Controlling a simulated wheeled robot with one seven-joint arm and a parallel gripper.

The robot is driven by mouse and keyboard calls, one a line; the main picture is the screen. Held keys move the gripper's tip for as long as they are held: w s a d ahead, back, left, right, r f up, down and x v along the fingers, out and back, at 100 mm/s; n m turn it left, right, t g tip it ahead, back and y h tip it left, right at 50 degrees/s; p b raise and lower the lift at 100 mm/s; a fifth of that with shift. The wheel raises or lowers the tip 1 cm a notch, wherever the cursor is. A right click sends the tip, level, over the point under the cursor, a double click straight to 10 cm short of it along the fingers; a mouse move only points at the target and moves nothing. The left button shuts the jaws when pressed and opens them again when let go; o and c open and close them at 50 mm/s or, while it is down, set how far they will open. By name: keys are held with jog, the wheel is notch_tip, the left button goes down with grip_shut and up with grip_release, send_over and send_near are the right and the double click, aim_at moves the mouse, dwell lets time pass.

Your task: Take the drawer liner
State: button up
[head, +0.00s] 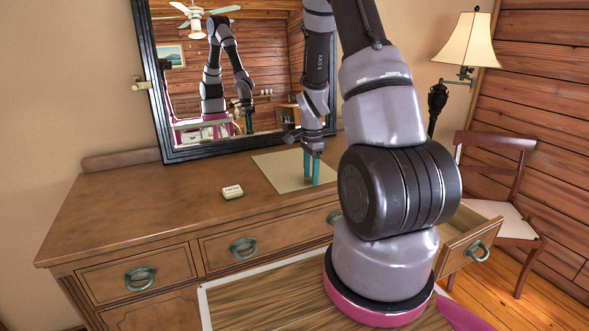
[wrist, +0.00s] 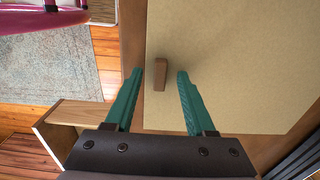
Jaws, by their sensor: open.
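The drawer liner looks to be the flat beige sheet (head: 272,168) lying on the dresser top in front of the mirror. It fills much of the wrist view (wrist: 235,60). A small brown block (wrist: 160,74) stands on the sheet; I cannot tell if it is fixed to it. My gripper (head: 311,181) points down over the sheet's right part, its teal fingers apart. In the wrist view, the open fingertips (wrist: 159,80) lie on either side of the block with gaps. In the head view, the fingers partly hide the block.
The dresser top (head: 140,205) has a small white lettered box (head: 232,192) left of the sheet. A black-framed mirror (head: 170,105) stands behind. A drawer (head: 456,258) is open at the right, near a chair (head: 500,215) and lamp (head: 468,42). The left top is mostly clear.

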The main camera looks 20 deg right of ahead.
grip_shut()
jog(key=shift+r, duration=0.1)
